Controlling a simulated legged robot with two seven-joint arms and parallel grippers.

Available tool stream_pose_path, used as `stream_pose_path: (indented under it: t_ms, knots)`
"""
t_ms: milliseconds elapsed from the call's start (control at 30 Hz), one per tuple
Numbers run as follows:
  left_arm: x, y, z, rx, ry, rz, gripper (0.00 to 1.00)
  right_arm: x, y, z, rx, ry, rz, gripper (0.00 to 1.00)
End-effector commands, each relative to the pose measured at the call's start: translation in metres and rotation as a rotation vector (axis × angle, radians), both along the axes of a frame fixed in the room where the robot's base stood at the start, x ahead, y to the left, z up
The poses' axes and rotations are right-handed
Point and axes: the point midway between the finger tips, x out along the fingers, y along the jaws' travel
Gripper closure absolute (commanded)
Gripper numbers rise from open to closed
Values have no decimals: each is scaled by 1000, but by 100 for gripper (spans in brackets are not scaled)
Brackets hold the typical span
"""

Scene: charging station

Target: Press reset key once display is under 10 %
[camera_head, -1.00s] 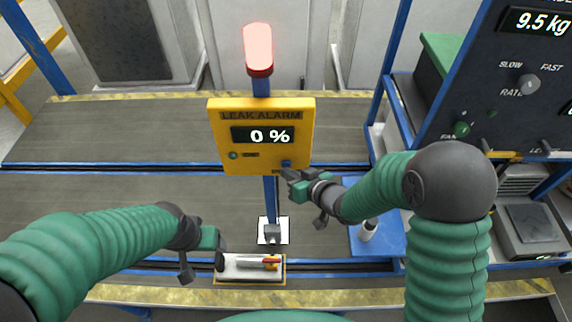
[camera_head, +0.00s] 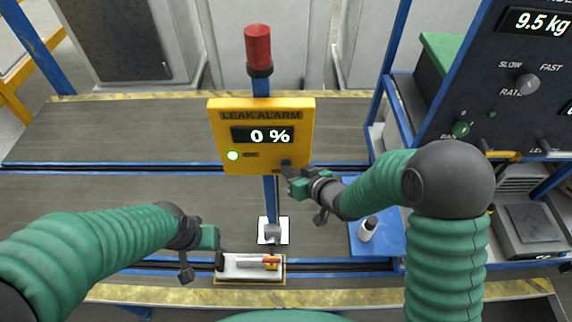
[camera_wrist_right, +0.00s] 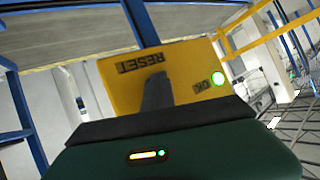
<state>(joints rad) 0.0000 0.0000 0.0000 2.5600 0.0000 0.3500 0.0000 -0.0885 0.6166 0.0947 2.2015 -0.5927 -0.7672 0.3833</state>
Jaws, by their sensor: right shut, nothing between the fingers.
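The yellow leak alarm box (camera_head: 217,130) stands on a blue post. Its display (camera_head: 262,136) reads 0 %. The red lamp (camera_head: 258,46) on top is dark, and a green light (camera_head: 233,155) at the box's lower left is lit. The blue reset key (camera_head: 286,163) is at the lower right. My right gripper (camera_head: 284,171) is shut and empty, its tips at the key; contact is hard to tell. In the right wrist view the fingers (camera_wrist_right: 157,92) are in front of the panel below the RESET label (camera_wrist_right: 142,61). My left gripper (camera_head: 218,258) hangs near the front tray.
A blue plate (camera_head: 375,243) with a white cylinder (camera_head: 367,229) is at the right. A dark control panel (camera_head: 500,85) reading 9.5 kg stands far right.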

Motion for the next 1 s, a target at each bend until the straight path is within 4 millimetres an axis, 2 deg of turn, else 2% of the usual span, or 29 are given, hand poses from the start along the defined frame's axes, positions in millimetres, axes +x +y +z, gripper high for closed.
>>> stream_pose_path:
  t_ms: [333, 667, 1000]
  knots:
    - [0, 0, -3, 0, 0, 0, 29, -16, 0, 0, 1, -1, 0, 100]
    - [0, 0, -3, 0, 0, 0, 29, -18, 0, 0, 1, -1, 0, 100]
    - [0, 0, -9, 0, 0, 0, 29, -51, 1, -1, 0, 1, 1, 100]
